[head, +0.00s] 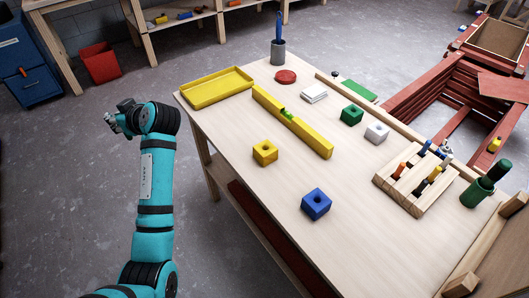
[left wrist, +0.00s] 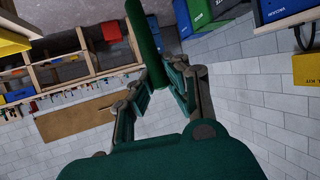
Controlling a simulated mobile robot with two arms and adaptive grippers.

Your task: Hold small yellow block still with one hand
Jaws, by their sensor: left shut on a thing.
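The small yellow block (head: 265,153), a cube with a dark round hole in its top, sits on the pale wooden table, between the long yellow batten and the table's left edge. Nothing touches it. My left gripper (head: 120,119) is out beyond the table's left edge, over the floor and well away from the block. In the left wrist view, my left gripper (left wrist: 160,84) is shut on a dark green rod (left wrist: 145,42). I cannot make out the rod in the head view. My right gripper is not in view.
A long yellow batten (head: 300,127) with a green patch lies behind the block. A blue block (head: 316,204) is nearer front. A yellow tray (head: 215,88), green block (head: 351,115), white block (head: 376,133) and wooden tool rack (head: 412,205) stand around. The table's front middle is clear.

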